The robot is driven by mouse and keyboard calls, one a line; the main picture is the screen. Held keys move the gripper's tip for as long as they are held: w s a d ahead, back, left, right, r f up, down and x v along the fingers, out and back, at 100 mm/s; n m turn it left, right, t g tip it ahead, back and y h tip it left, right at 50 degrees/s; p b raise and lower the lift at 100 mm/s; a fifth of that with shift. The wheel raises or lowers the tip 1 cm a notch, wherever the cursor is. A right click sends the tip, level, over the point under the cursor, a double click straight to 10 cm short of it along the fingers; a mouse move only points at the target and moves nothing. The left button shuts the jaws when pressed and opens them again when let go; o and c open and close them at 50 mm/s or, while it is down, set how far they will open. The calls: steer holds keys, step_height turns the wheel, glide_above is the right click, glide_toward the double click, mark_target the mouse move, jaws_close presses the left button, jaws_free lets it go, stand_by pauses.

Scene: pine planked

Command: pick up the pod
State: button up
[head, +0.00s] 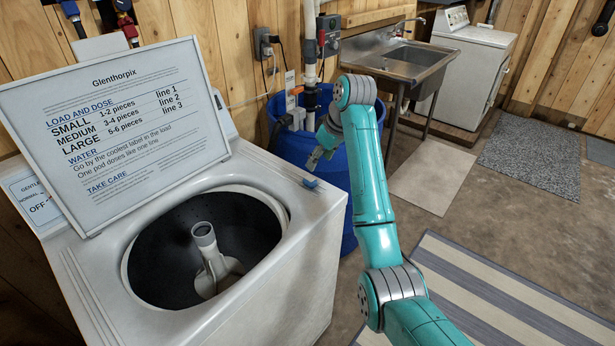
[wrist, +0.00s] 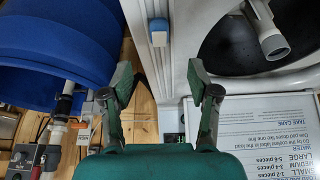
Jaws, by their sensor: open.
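The pod (head: 310,183) is a small blue piece lying on the right rim of the open washer. In the wrist view the pod (wrist: 158,27) shows blue with a whitish end, on the pale rim strip near the top of the picture. My gripper (head: 318,157) is just above and beyond the pod in the head view, apart from it. In the wrist view my gripper (wrist: 160,84) is open with nothing between its fingers, and the pod lies ahead of the gap between the fingertips.
The washer (head: 300,260) has an open tub with an agitator (head: 208,245), and its raised lid (head: 125,130) carries printed instructions. A blue barrel (head: 335,165) stands close on the right. A sink (head: 410,62) and a white machine (head: 465,60) are farther back. A striped rug (head: 500,300) lies on the floor.

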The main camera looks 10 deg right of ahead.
mark_target(308, 185)
steer(key=x, duration=0.9)
steer(key=shift+f, duration=0.35)
steer(key=c, duration=1)
